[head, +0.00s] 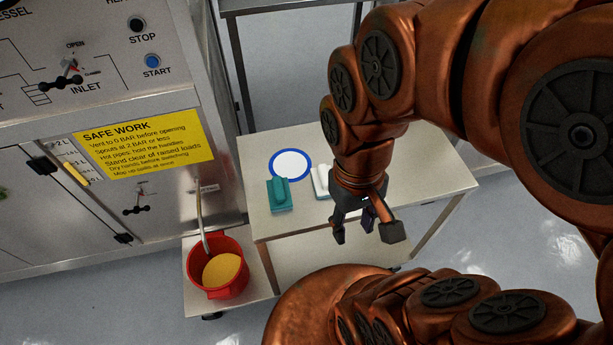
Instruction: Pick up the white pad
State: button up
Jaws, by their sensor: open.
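The white pad (320,180) lies on the light metal table (430,176). Only its left part shows; my gripper and wrist hide the rest. My gripper (366,236) is open and empty, pointing down. In the picture it is to the right of and below the pad, near the table's front edge. Its height above the table is hard to tell. A similar teal pad (279,194) with a raised handle lies to the left of the white pad.
A blue-rimmed white disc (291,165) lies behind the pads. A red bucket (219,286) with yellow contents stands at the lower left, with a pipe above it. The pressure vessel's panel (150,80) rises on the left. The table's right side looks clear.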

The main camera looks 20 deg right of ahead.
aim_at(319, 174)
jog(key=u, duration=1.2)
jog(key=k, duration=0.9)
jog(key=u, duration=0.35)
